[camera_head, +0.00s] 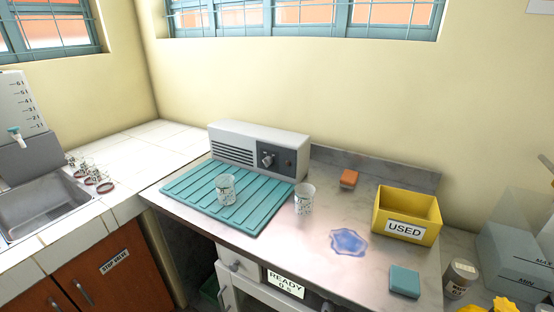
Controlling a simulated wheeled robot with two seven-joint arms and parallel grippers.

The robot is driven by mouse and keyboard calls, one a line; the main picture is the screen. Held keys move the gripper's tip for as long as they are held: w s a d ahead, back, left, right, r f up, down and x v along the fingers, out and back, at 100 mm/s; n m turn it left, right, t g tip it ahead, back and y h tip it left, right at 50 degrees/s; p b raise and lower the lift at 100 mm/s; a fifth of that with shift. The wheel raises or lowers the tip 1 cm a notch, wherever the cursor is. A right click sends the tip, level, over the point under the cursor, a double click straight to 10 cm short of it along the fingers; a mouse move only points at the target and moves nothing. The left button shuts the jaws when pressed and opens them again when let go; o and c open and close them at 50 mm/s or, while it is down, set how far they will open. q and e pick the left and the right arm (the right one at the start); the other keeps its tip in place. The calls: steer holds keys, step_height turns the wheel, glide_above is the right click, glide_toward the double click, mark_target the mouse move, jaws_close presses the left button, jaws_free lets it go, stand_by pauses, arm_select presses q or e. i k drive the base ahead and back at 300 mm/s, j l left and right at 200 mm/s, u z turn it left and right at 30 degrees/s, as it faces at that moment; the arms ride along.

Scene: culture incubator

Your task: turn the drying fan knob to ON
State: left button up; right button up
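The drying fan (228,134) is a light grey box with slatted vents on its front. It stands at the back of the metal bench, behind the teal ribbed mat (185,191). Its round knob (267,160) sits on the darker panel at the right of the front face, with a small mark beside it. The knob's pointer is too small to read. Neither of my grippers shows in this view, and nothing touches the knob.
A patterned glass (226,188) stands on the mat, another (304,198) at its right edge. An orange block (348,178), blue puddle (348,241), yellow USED bin (434,222) and teal sponge (404,281) lie to the right. A sink (45,205) is at left.

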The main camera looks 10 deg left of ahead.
mark_target(268, 160)
steer(key=i+j+z, duration=0.2)
steer(key=j, duration=0.45)
steer(key=j+z, duration=0.2)
steer(key=j, duration=0.4)
